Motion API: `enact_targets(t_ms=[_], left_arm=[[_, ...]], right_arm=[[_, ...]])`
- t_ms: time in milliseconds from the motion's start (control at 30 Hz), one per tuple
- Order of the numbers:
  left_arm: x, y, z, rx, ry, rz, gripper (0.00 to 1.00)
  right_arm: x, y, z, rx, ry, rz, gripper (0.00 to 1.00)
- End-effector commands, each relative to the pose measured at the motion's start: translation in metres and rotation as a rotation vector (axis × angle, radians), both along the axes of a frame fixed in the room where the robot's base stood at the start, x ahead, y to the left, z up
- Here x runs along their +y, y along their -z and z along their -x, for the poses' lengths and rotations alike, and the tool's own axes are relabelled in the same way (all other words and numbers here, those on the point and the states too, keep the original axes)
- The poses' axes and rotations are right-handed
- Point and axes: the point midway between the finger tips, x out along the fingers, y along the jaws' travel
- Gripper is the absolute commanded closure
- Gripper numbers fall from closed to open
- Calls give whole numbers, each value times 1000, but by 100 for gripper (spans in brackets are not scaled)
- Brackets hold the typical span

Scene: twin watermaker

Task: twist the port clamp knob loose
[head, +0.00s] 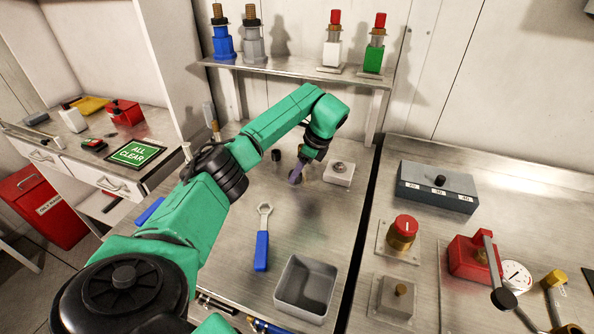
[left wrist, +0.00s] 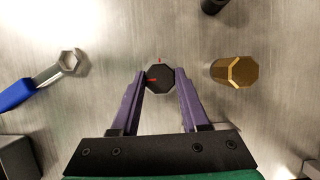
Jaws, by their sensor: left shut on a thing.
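In the left wrist view a black octagonal knob (left wrist: 160,77) with red marks sits between the purple fingertips of my left gripper (left wrist: 160,80). I take it to be the port clamp knob. The gripper is shut on its sides, pointing down at the bench. In the head view my left gripper (head: 295,177) is low over the metal bench, and the knob is mostly hidden there by the fingers. My right gripper is not in view.
A brass octagonal fitting (left wrist: 235,73) stands close by the gripper. A blue-handled wrench (head: 262,238), a grey bin (head: 306,288), a pale block with a knob (head: 339,173) and a small black cylinder (head: 276,155) surround it. A shelf (head: 300,68) with bottle-like units stands behind.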

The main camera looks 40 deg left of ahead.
Motion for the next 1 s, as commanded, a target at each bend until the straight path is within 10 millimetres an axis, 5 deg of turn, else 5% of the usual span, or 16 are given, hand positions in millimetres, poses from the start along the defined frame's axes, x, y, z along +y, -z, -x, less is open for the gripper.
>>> enact_targets(t_ms=[267,300,367,767,1000], left_arm=[[0,-2,-1,-6,-3,0,100],[0,-2,-1,-6,-3,0,47],[0,-2,-1,-5,-3,0,25],[-2,-5,-2,-4,-1,1,25],[-18,-48,-8,-6,0,2,25]], right_arm=[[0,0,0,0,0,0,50],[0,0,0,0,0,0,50],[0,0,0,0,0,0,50],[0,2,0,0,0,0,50],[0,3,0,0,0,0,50]])
